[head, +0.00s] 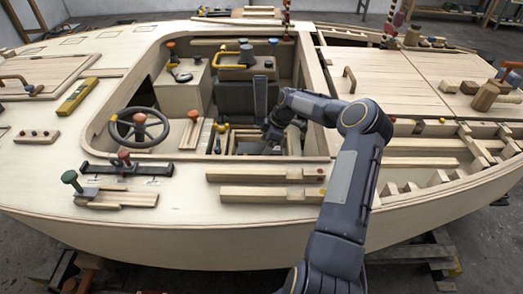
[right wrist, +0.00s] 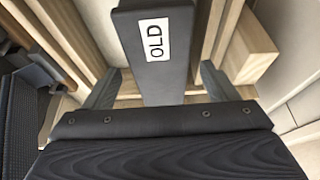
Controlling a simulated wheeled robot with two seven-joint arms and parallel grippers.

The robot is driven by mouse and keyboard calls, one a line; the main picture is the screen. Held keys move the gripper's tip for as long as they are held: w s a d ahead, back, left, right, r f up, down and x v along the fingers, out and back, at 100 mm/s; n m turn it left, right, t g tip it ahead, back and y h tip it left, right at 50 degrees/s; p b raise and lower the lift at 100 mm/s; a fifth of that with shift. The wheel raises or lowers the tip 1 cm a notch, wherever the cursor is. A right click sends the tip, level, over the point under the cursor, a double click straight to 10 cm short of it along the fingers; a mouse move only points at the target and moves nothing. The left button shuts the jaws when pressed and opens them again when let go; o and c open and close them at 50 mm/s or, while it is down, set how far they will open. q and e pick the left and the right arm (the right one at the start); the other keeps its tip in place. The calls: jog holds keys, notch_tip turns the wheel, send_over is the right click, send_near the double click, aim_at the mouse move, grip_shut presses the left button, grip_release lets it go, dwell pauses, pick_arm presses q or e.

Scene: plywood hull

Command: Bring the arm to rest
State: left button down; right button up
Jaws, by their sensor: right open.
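My right arm reaches from the bottom right into the boat's cockpit. My right gripper (head: 270,134) is low inside the cockpit, by a grey upright bar (head: 260,98). In the right wrist view, the two fingers of the open gripper (right wrist: 158,88) stand apart on either side of a dark grey bar (right wrist: 152,70) with a white label reading OLD. I cannot tell whether the fingers touch it. It looks like the same bar as in the head view. My left gripper is not in view.
The plywood hull (head: 230,228) surrounds the cockpit. A steering wheel (head: 139,128) and a dark seat (head: 235,97) are to the left of the gripper. Two wooden blocks (head: 265,175) lie on the near deck. Wooden slats (right wrist: 245,52) stand near the gripper in the right wrist view.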

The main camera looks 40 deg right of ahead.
jog(key=shift+v, duration=1.1)
